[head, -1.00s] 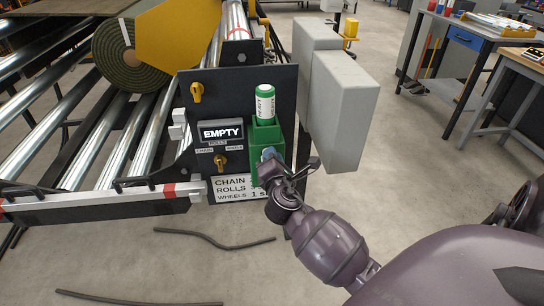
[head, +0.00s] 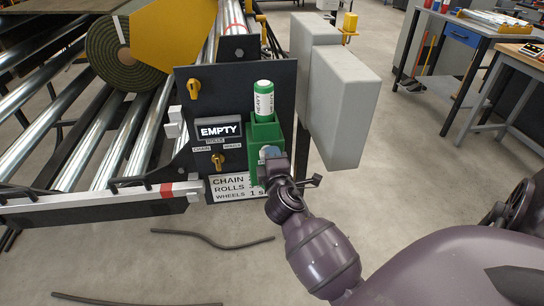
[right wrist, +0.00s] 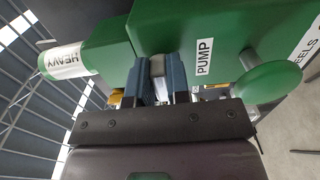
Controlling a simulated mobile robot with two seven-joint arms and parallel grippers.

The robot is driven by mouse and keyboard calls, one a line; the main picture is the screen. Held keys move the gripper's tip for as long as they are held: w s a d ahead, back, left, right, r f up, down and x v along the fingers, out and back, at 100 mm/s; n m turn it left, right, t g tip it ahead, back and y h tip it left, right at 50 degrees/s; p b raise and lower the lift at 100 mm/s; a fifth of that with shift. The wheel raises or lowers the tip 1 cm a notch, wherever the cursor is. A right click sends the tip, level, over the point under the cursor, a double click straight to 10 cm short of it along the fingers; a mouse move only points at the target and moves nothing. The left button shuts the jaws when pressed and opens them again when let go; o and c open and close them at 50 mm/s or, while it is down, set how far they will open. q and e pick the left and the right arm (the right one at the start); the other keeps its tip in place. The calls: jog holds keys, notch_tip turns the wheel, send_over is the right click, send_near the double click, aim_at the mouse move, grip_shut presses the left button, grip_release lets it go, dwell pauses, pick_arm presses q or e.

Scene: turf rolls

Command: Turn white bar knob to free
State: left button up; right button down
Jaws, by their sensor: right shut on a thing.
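The white bar knob (right wrist: 157,67) shows in the right wrist view as a pale grey-white piece between my two blue fingers. It sits on the front of the green box marked PUMP (right wrist: 185,28). My right gripper (right wrist: 159,84) is shut on the knob. In the head view my right gripper (head: 269,155) is at the lower front of the green box (head: 262,131), and hides the knob there. The knob's turn position cannot be read. My left gripper is not in view.
A white and green HEAVY cylinder (head: 263,98) stands in the green box's top. A round green button (right wrist: 270,82) is beside my fingers.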

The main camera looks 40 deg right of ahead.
dwell(0.4)
jog(key=c, duration=1.1)
grip_release()
jog(key=shift+s+a, duration=0.3)
jog(key=shift+s, duration=0.25)
jog(key=v, duration=0.9)
jog(key=shift+s+a, duration=0.15)
jog(key=shift+s, duration=0.15)
